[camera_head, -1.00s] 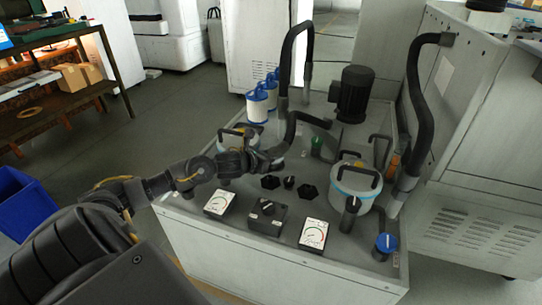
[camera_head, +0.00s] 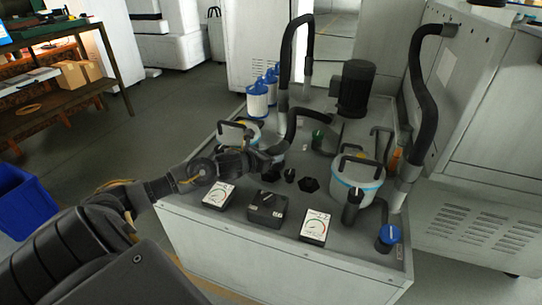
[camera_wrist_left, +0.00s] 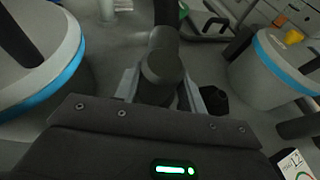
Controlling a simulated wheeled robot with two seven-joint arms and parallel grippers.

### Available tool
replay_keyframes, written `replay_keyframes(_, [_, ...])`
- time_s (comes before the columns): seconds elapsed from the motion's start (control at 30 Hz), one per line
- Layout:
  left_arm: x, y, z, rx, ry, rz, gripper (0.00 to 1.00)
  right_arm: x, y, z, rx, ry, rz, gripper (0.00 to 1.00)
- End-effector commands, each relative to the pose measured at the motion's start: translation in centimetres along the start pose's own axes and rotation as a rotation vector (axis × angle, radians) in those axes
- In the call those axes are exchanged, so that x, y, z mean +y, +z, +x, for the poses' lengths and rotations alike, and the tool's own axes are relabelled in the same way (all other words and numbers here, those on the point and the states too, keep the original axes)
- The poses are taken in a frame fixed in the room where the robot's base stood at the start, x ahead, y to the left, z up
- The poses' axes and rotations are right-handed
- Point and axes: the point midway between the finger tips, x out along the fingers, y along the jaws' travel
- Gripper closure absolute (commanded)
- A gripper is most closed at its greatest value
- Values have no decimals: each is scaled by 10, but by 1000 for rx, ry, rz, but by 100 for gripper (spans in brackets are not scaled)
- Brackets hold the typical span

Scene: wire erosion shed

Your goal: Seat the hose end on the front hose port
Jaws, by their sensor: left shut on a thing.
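My left gripper (camera_head: 268,159) is low over the cabinet top, and its arm comes in from the left. It is shut on the hose end, the end of a short black bent hose (camera_head: 292,126). In the left wrist view the dark round hose end (camera_wrist_left: 162,68) sits between the two fingers. Two dark port-like fittings (camera_head: 310,185) (camera_head: 289,175) stand just to the right of the gripper. A dark fitting (camera_wrist_left: 213,99) shows beside the right finger in the wrist view. I cannot tell which is the front hose port, or whether the hose end touches one. My right gripper is not in view.
A lidded white tub with a blue band (camera_head: 358,178) stands to the right, and another (camera_head: 238,134) stands behind the gripper. Dial boxes (camera_head: 218,195) (camera_head: 315,226) and a switch box (camera_head: 266,208) line the front edge. A black motor (camera_head: 356,88) and tall hoses stand behind.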

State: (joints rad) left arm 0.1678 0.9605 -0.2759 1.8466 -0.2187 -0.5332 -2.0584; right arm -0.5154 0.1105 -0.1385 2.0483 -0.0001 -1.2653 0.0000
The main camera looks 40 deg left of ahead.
Motion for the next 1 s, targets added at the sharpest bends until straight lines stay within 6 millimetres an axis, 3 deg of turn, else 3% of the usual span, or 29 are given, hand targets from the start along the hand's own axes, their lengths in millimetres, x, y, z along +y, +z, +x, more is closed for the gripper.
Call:
replay_keyframes(0.03, [-4,-22,2,41,-6,3,100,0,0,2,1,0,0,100])
replay_keyframes(1.0, [-2,-27,-7,42,1,3,100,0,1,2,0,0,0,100])
